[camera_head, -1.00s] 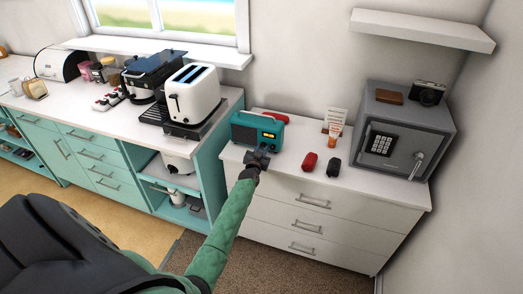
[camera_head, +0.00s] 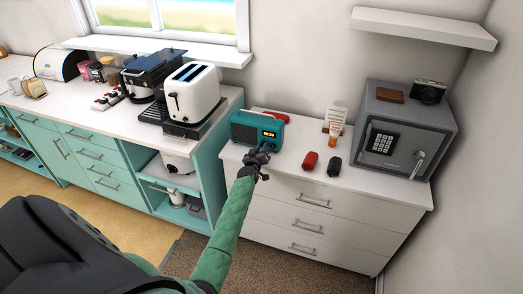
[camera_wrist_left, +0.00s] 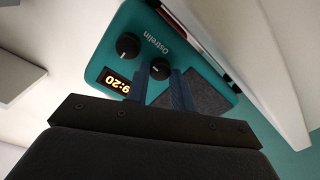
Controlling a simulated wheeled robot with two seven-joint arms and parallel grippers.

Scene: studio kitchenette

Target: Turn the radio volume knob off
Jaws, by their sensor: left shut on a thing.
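The teal radio (camera_head: 250,124) stands on the white drawer unit, its front with a lit display facing me. In the left wrist view the radio (camera_wrist_left: 190,52) shows upside down, with a 9:20 display and two black knobs. My left gripper (camera_head: 264,150) is at the lower front of the radio. In the wrist view its two dark blue fingers (camera_wrist_left: 160,78) are on either side of the knob (camera_wrist_left: 160,68) nearer the speaker grille, shut on it. The other knob (camera_wrist_left: 127,46) is free, beyond the display. My right gripper is not in view.
On the drawer top (camera_head: 385,188) stand a red item (camera_head: 309,162), a black item (camera_head: 334,167), an orange-white tube (camera_head: 335,133) and a grey safe (camera_head: 404,132). A toaster (camera_head: 194,92) stands on the higher counter to the left. Drawer handles protrude below.

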